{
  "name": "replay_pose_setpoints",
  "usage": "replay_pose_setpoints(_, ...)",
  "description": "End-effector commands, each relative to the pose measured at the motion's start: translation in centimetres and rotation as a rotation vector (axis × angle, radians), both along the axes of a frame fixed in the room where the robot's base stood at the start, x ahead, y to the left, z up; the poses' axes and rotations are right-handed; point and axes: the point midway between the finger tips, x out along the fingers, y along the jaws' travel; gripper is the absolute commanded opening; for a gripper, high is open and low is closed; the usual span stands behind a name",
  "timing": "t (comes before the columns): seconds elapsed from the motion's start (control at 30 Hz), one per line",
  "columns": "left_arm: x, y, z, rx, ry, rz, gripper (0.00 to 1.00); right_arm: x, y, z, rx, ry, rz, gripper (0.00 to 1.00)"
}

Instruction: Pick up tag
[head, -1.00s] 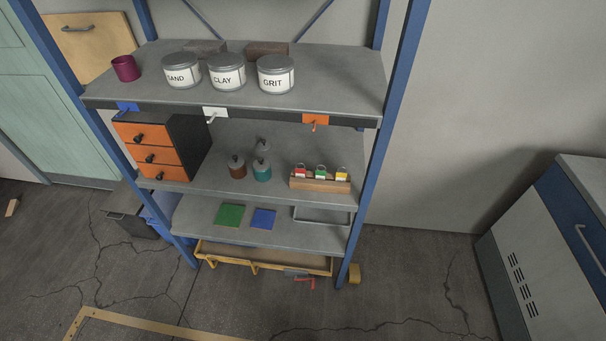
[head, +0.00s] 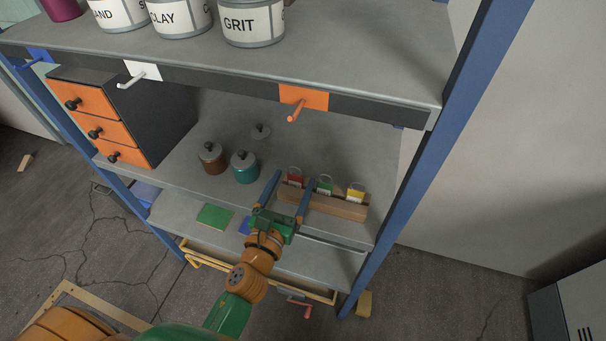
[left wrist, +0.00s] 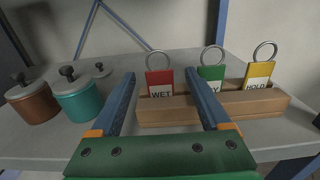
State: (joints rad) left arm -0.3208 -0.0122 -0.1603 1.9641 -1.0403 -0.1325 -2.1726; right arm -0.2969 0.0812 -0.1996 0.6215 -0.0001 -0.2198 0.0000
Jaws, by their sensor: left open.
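Three tags with metal rings stand upright in a wooden holder (head: 338,206) on the middle shelf. The red tag (head: 295,180) is at the left, the green tag (head: 324,187) in the middle and the yellow tag (head: 355,194) at the right. In the left wrist view the red tag (left wrist: 160,84) reads WET and the yellow tag (left wrist: 258,76) reads HOLD; the green tag's (left wrist: 211,76) label is partly hidden by a finger. My left gripper (head: 289,182) is open and empty, its fingers pointing at the holder, with the red tag between them in the wrist view.
A brown jar (head: 212,160) and a teal jar (head: 244,168) stand left of the holder. The upper shelf (head: 350,62) overhangs, with an orange hook (head: 298,106) on its front edge. A blue post (head: 432,150) stands at the right.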

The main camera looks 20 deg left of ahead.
Motion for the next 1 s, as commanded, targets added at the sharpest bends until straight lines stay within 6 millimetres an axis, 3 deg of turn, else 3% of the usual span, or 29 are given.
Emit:
replay_pose_setpoints(0.3, 5.6, -0.1, -0.5, -0.004, 0.0, 0.0, 0.8, -0.4, 0.0, 0.2, 0.0, 0.008, 0.0, 0.5)
replay_pose_setpoints(0.57, 6.5, -0.2, -0.6, -0.003, 0.003, 0.0, 0.8, -0.3, 0.1, 0.2, 0.001, 0.006, 0.0, 0.5)
replay_pose_setpoints(0.6, 6.5, -0.2, -0.6, -0.004, 0.003, 0.0, 0.77, -0.3, 0.1, 0.2, 0.001, 0.006, 0.0, 0.5)
replay_pose_setpoints(0.9, 6.5, -0.2, -0.7, -0.004, 0.004, 0.0, 0.0, -0.3, 0.1, 0.2, 0.002, 0.006, 0.0, 0.5)
replay_pose_setpoints(1.0, 6.5, -0.2, -0.7, -0.005, 0.004, 0.0, 0.0, -0.3, 0.1, 0.2, 0.002, 0.005, 0.0, 0.5)
